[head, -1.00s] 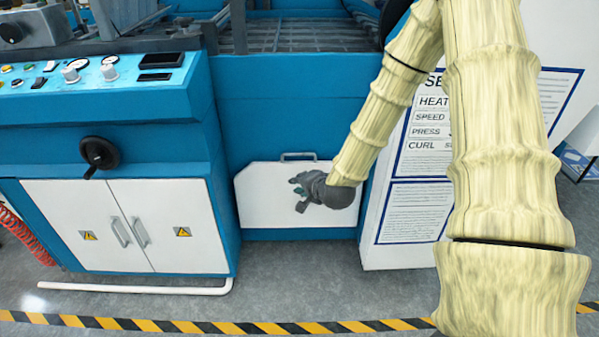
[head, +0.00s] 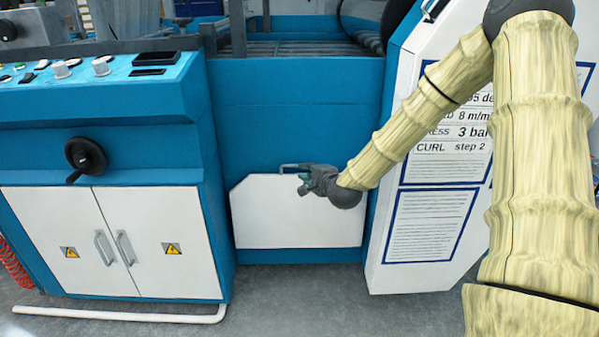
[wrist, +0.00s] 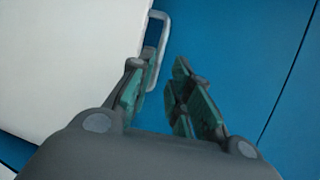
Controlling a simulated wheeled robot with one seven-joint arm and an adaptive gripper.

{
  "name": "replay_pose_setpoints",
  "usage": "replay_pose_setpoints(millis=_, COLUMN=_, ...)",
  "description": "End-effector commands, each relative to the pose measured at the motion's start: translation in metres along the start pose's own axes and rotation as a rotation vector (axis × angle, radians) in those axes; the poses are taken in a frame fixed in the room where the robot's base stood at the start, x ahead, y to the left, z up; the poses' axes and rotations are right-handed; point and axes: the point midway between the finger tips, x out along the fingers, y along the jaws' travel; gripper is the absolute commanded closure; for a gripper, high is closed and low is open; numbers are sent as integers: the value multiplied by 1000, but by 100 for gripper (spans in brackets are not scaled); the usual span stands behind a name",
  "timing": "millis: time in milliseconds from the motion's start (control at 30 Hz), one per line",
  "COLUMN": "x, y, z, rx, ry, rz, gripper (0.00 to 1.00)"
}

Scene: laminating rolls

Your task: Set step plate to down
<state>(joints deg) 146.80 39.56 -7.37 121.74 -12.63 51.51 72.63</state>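The step plate (head: 290,222) is a white panel with cut upper corners, standing upright against the blue machine front. A thin grey handle (head: 288,166) is on its top edge. My gripper (head: 303,178) is at the right end of this handle, partly covering it. In the wrist view the plate (wrist: 60,65) fills the left side, and the handle (wrist: 164,40) sticks out beside the left finger. My gripper (wrist: 160,88) is open there, its green-padded fingers apart with nothing held. I cannot tell whether a finger touches the handle.
A white cabinet (head: 155,235) with a black handwheel (head: 86,160) above it stands left of the plate. A white sign panel (head: 435,225) stands to the right. A pale pipe (head: 120,313) lies along the floor at the left. The floor before the plate is clear.

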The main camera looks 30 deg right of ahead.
Motion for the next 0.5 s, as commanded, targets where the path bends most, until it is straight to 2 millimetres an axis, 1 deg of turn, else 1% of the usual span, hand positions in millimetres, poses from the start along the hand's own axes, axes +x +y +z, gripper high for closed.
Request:
replay_pose_setpoints(millis=33, x=10, y=3, z=-1, rx=-4, ry=1, rz=-1, gripper=81)
replay_pose_setpoints(millis=200, x=38, y=3, z=-1, rx=-4, ry=1, rz=-1, gripper=81)
replay_pose_setpoints(millis=333, x=55, y=3, z=0, rx=-3, ry=0, rz=0, gripper=81)
replay_pose_setpoints(millis=500, x=69, y=2, z=0, rx=-2, ry=0, rz=1, gripper=81)
